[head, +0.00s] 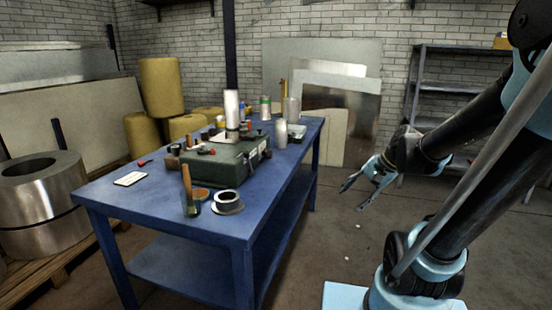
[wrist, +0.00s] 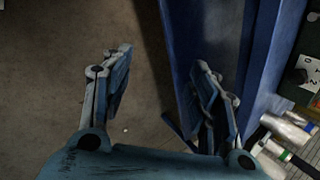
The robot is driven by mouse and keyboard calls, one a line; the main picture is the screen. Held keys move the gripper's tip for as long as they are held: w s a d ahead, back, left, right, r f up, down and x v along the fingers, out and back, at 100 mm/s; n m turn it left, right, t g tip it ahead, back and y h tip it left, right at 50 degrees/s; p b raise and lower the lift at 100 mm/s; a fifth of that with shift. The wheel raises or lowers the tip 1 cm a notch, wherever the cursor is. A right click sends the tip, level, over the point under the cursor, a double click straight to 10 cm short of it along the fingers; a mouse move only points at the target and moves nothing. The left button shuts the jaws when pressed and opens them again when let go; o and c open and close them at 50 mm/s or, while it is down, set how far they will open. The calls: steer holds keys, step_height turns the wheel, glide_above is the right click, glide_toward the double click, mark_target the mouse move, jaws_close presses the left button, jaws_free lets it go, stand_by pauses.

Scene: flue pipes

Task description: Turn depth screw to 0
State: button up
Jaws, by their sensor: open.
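My gripper (head: 353,197) is open and empty in the head view, in the air over the floor to the right of the blue table. The wrist view shows its two fingers spread apart (wrist: 162,62), with floor and the table's edge below. A green machine (head: 228,163) stands on the table, well to the left of my gripper.
The blue table (head: 215,233) also holds a white card (head: 131,179), a jar with a brush (head: 191,203), a ring-shaped part (head: 228,202) and several cylinders. A grey shelf (head: 455,85) stands at the back right. Floor between table and my arm is free.

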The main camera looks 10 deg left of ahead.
steer(key=w+a+r+m+y, duration=0.3)
steer(key=w+a+m+y, duration=0.25)
steer(key=w+a, duration=0.4)
steer(key=m+y, duration=0.7)
glide_toward(275, 164)
steer(key=shift+g+h, duration=0.25)
steer(key=shift+g, duration=0.15)
steer(key=a+r, duration=0.1)
steer(key=a, duration=0.2)
steer(key=a+r, duration=0.2)
steer(key=a, duration=0.1)
steer(key=w+a+r, duration=0.1)
steer(key=a, duration=0.2)
steer(key=shift+a+r, duration=0.2)
steer(key=shift+a, duration=0.2)
steer(key=shift+c, duration=0.3)
steer(key=c, duration=1)
